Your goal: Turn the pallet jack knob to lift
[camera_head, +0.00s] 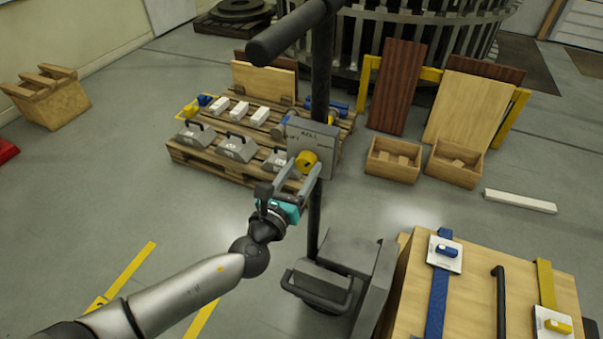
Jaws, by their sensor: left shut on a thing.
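The pallet jack's dark upright post (320,75) stands in the middle of the view, with a black handle bar at its top. A grey box (326,155) with small lettering is fixed on the post. The yellow knob (306,161) sits on the front face of this box. My left gripper (300,172) reaches up from the lower left and is shut on the yellow knob, its fingers on either side of it. The knob's exact turn angle is too small to read. My right gripper is not in view.
A wooden pallet (195,161) with grey handled weights and white blocks stands behind. A wooden crate (470,290) with blue and yellow straps is at the lower right. Two open wooden boxes (394,160) stand on the floor.

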